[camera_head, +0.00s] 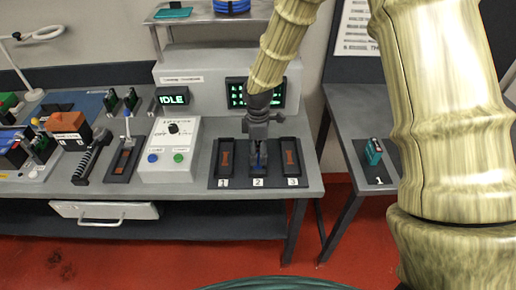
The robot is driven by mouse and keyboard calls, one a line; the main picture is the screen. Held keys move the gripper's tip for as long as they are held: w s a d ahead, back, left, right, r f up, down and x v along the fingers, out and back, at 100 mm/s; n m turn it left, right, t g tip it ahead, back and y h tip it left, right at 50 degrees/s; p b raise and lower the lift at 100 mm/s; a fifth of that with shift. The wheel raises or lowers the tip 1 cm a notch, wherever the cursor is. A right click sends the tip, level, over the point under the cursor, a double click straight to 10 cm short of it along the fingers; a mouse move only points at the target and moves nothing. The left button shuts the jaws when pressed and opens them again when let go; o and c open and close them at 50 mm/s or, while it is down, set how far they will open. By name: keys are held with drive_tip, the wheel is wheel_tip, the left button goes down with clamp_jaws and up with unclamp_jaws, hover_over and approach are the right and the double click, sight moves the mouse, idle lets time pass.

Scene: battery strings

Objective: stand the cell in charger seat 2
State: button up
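The charger seats stand in a row at the front of the bench: seat 1 (226,160), seat 2 (257,183) and seat 3 (290,160). Seats 1 and 3 show an orange-brown strip and hold nothing. My gripper (258,150) points down over seat 2 and covers most of it. A small blue thing (262,158), perhaps the cell, shows between or just behind the fingers. It is too small to tell whether the fingers grip it or whether it touches the seat. A teal cell-like block (374,151) stands on a dark pad marked 1 on the right table.
A white control box (170,146) with a knob and blue and green buttons stands left of the seats. The charger housing (207,72) with an IDLE display (173,96) rises behind. Tools and parts crowd the bench's left. My arm crosses the right side.

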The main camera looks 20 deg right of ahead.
drive_tip(key=o, duration=1.2)
drive_tip(key=shift+f, duration=0.1)
wheel_tip(320, 180, up, 12)
drive_tip(key=shift+r+b, duration=0.15)
drive_tip(key=shift+b, duration=1)
